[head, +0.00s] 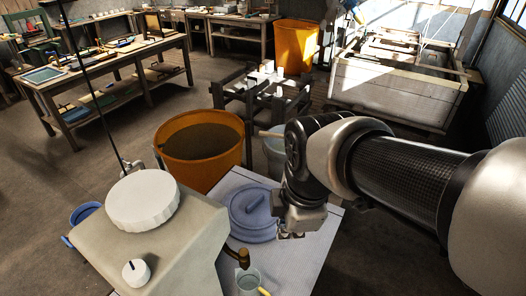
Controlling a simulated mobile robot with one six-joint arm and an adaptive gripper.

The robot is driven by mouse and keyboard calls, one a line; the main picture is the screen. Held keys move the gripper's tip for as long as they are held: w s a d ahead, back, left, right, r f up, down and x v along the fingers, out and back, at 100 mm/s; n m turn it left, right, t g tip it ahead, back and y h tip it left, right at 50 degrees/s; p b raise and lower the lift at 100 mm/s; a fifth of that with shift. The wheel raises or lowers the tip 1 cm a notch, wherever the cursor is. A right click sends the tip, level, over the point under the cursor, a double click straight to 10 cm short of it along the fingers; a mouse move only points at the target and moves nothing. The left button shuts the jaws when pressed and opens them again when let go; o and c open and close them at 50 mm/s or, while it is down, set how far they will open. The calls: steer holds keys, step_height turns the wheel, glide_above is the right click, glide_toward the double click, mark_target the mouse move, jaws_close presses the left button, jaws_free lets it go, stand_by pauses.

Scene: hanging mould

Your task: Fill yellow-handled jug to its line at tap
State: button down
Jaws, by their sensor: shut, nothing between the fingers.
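The jug (248,283) is a pale, see-through vessel with a yellow handle (264,291) at the bottom edge of the head view. It stands below a brown tap (243,258) and is partly cut off by the frame. Its fill line and water level cannot be made out. My gripper (290,235) points down at the end of my arm, behind and to the right of the tap and jug. It is shut and empty, apart from the jug.
A grey block with a white knob (135,272) stands left of the tap. An orange tub (165,168) and a dark rack (232,97) are behind.

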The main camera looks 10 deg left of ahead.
mark_target(244, 254)
steer(key=w+a+f+n+g+p, duration=0.1)
steer(key=w+a+f+n, duration=0.1)
steer(key=a+n, duration=0.8)
steer(key=shift+a+f+n+p, duration=0.15)
steer(key=shift+f+n+p, duration=0.25)
steer(key=shift+f+n, duration=0.15)
steer(key=f+b, duration=0.1)
steer(key=f, duration=0.3)
steer(key=f+b, duration=0.1)
steer(key=f, duration=0.4)
steer(key=w+a+f+b, duration=0.1)
steer(key=f, duration=0.4)
